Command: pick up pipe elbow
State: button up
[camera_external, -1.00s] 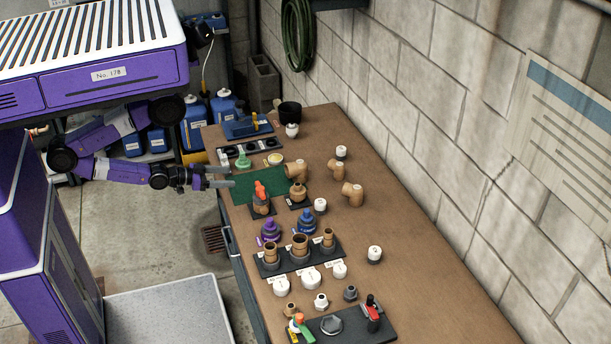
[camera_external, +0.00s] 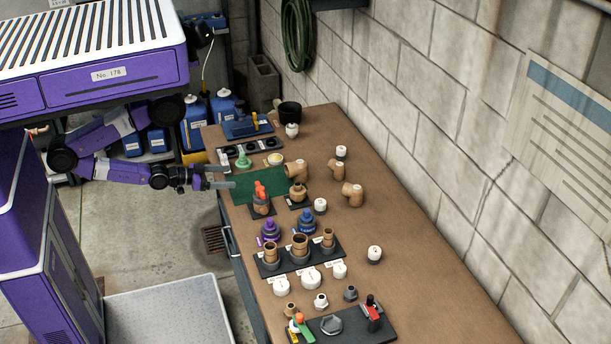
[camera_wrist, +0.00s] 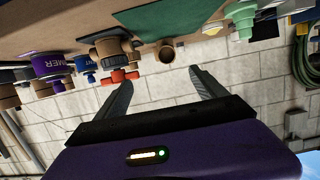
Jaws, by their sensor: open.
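Several tan pipe elbows stand on the brown bench in the external view: one elbow (camera_external: 297,169) at the right end of the green mat (camera_external: 240,188), a second elbow (camera_external: 337,169) to its right, and a third elbow (camera_external: 352,194) nearer the wall. My gripper (camera_external: 226,176) is open and empty at the bench's left edge, beside the mat and apart from all the elbows. In the wrist view, a tan open-ended fitting (camera_wrist: 165,53) that looks like an elbow shows beyond and between my open fingers (camera_wrist: 160,78).
An orange-handled valve (camera_external: 261,198) stands in front of the mat, and a green-topped fitting (camera_external: 243,160) behind it. Purple (camera_external: 269,230) and blue (camera_external: 305,222) fittings stand farther front. The bench's right side is mostly clear up to the block wall (camera_external: 430,110).

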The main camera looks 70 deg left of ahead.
jog(key=w+a+r+t, duration=0.1)
jog(key=w+r+t, duration=0.15)
jog(key=w, duration=0.55)
jog(key=n+g, duration=0.2)
send_over(286, 166)
jog(key=v, duration=0.2)
jog(key=shift+g, duration=0.85)
jog(key=f, duration=0.4)
jog(key=shift+s+d+f, duration=0.1)
jog(key=shift+s+f, duration=0.15)
jog(key=shift+s, duration=0.05)
jog(key=shift+w+f, duration=0.15)
jog(key=shift+f, duration=0.1)
jog(key=shift+f+p+x, duration=0.15)
jog(key=shift+p+x, duration=0.25)
jog(key=shift+x, duration=1.45)
jog(key=shift+f+p+x, duration=0.1)
jog(key=shift+p+x, duration=0.3)
jog(key=shift+x, duration=1.4)
jog(key=shift+d, duration=0.1)
jog(key=c, duration=1.6)
jog(key=shift+r, duration=0.15)
